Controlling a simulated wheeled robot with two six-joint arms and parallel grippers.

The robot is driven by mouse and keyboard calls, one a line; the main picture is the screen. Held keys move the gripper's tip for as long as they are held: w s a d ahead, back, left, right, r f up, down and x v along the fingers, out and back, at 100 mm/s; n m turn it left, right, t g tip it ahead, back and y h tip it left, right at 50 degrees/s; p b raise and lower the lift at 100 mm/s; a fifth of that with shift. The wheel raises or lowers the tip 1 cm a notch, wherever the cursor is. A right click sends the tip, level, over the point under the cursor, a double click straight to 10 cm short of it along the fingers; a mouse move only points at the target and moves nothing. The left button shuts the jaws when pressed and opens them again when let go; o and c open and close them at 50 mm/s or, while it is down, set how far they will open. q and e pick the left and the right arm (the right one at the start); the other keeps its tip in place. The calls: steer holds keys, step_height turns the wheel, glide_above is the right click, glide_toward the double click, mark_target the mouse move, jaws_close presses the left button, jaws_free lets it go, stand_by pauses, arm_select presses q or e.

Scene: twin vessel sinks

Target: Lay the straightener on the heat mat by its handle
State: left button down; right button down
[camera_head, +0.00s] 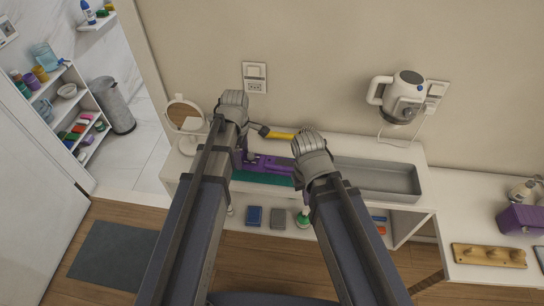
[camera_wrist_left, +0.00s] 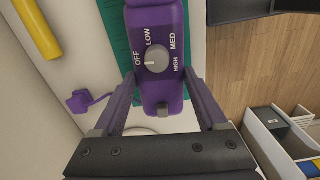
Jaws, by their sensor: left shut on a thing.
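The purple straightener (camera_head: 273,164) lies over the teal heat mat (camera_head: 262,179) on the white counter. In the left wrist view the straightener (camera_wrist_left: 158,22) shows its dial, marked OFF, LOW, MED and HIGH. My left gripper (camera_wrist_left: 160,88) is shut on its dial end, one finger at each side. The mat (camera_wrist_left: 118,35) shows beneath and beside it; I cannot tell whether they touch. In the head view my left arm partly hides the gripper (camera_head: 246,160). My right arm reaches in beside the straightener's right end, and its fingers are hidden.
A yellow-handled tool (camera_head: 281,135) lies behind the straightener. A grey tray (camera_head: 385,180) fills the counter to the right. A round mirror (camera_head: 185,117) stands at the left. Open shelves below hold several small items.

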arm_select(q)
steer(key=shift+w+d+r, duration=0.15)
steer(key=shift+w+r, duration=0.05)
steer(key=shift+w, duration=0.05)
steer(key=shift+w+r+p, duration=0.2)
steer(key=shift+r+p, duration=0.05)
steer(key=shift+p, duration=0.15)
steer(key=shift+n, duration=0.4)
steer(key=r+p, duration=0.4)
steer(key=a+r+p, duration=0.1)
steer(key=r+p, duration=0.2)
steer(key=shift+w, duration=0.1)
step_height(320, 180, down, 10)
steer(key=b, duration=1)
steer(key=shift+f+b, duration=0.25)
steer(key=shift+b, duration=0.05)
steer(key=shift+r, duration=0.1)
jaws_free()
